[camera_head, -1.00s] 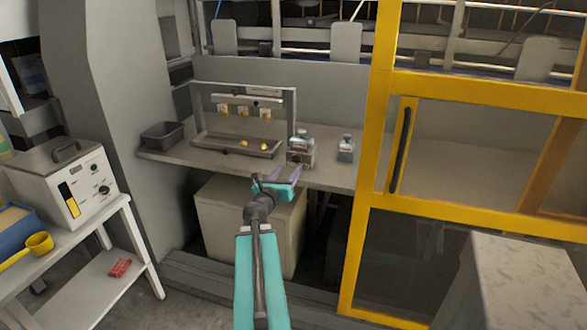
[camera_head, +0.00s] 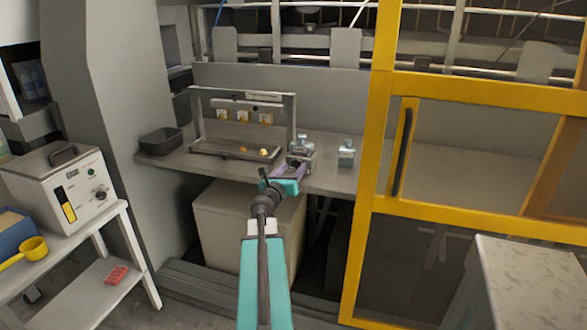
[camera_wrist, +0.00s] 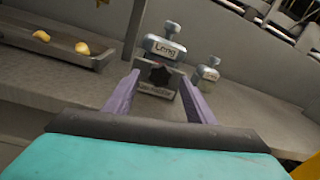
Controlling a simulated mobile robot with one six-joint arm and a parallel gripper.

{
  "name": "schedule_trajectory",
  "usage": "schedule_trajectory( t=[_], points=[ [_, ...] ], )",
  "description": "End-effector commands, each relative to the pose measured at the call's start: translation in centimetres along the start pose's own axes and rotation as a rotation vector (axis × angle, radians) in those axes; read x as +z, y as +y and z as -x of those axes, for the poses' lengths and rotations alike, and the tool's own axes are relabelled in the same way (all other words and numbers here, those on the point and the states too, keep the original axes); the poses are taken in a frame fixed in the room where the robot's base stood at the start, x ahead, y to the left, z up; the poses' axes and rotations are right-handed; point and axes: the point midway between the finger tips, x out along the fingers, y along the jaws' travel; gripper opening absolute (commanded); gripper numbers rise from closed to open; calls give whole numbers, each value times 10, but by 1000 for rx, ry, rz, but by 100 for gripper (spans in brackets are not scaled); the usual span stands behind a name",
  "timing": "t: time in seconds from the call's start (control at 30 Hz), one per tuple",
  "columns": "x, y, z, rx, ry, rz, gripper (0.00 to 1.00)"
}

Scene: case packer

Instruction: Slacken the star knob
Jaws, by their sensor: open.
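The star knob (camera_wrist: 158,76) is dark and sits on the front face of a grey block (camera_wrist: 155,90) in the wrist view. A grey-blue piece labelled "Long" (camera_wrist: 165,47) with a small knob on top sits on that block. It also shows on the shelf in the head view (camera_head: 302,143). My gripper (camera_wrist: 160,78) is open, its two purple fingers either side of the star knob in the picture; I cannot tell whether they touch it. In the head view my gripper (camera_head: 291,167) is in front of the block and hides part of it.
A similar grey-blue piece (camera_head: 346,153) stands to the right on the shelf (camera_head: 325,178). A tray (camera_head: 215,148) with yellow pieces lies left under a frame, beside a dark bin (camera_head: 161,141). A yellow door frame (camera_head: 376,130) stands at the right.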

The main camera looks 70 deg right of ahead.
Motion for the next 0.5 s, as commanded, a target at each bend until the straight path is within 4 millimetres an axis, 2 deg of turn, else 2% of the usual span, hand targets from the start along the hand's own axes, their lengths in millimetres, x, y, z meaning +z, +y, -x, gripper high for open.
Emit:
schedule_trajectory(
  t=[0.2, 0.5],
  points=[
    [0, 1, -14, 0, 0, 0, 50],
    [0, 0, -16, 1, 0, 0, 50]
  ],
)
